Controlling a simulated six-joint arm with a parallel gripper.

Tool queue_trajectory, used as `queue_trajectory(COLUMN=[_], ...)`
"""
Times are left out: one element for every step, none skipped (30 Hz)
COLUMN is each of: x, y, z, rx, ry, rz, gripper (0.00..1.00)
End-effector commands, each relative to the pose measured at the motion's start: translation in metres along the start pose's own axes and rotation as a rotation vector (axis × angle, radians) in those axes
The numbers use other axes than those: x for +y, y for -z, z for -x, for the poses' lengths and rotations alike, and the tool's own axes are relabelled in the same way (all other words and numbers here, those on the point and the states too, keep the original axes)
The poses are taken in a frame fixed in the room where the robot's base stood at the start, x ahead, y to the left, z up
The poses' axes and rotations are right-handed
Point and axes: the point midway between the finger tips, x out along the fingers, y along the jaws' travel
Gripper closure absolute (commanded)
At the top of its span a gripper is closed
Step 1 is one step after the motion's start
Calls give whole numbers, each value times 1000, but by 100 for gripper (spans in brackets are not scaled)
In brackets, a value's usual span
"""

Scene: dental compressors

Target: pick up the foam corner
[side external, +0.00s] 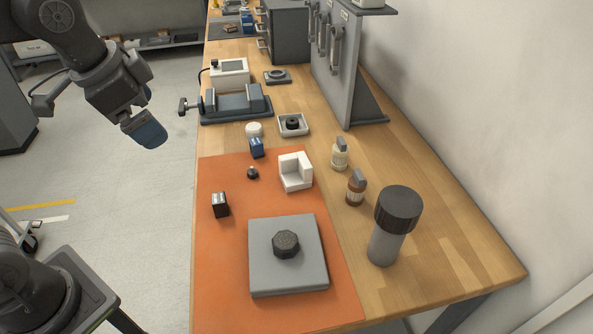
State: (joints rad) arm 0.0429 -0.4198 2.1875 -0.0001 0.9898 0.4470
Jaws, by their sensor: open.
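The foam corner (295,172) is a white, L-stepped block. It sits on the orange mat (230,262) near the mat's right edge, towards the back. My gripper (150,134) is at the upper left, in the air over the floor beside the bench. It is well to the left of the foam corner, apart from it and from everything on the bench. It is open, and I see nothing held in it; the gap between its fingers is mostly hidden from this side.
A grey plate (262,280) with a dark knob lies in front of the foam corner. Two small bottles (340,154) and a dark-capped cylinder (386,243) stand right. A vise (236,104) stands behind.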

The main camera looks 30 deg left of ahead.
Motion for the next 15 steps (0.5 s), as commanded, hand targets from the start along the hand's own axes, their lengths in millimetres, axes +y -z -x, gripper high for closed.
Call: queue_trajectory(x=[-6, -8, -12, -14, -17, -20, -21, -23, -24, -26, -27, -27, -27, -27, -27], y=[19, 30, 43, 54, 63, 77, 86, 96, 108, 118, 127, 138, 146, 154, 164], z=[-5, -8, -12, -16, -21, -27, -33, -39, -48, -56, -63, -74, -83, -92, -105], rx=[-24, -35, -49, -58, -68, -79, -88, -94, -104, -110, -115, -122, -125, -129, -131], ry=[-17, -27, -40, -51, -63, -79, -92, -105, -124, -139, -154, -175, -191, -209, -231], rz=[-100, -164, -250, -315, -379, -464, -528, -593, -679, -743, -806, -892, -957, -1020, -1105], gripper=[1, 1, 1, 1, 1, 1, 1, 1, 1, 1, 1, 1, 1, 1, 1])
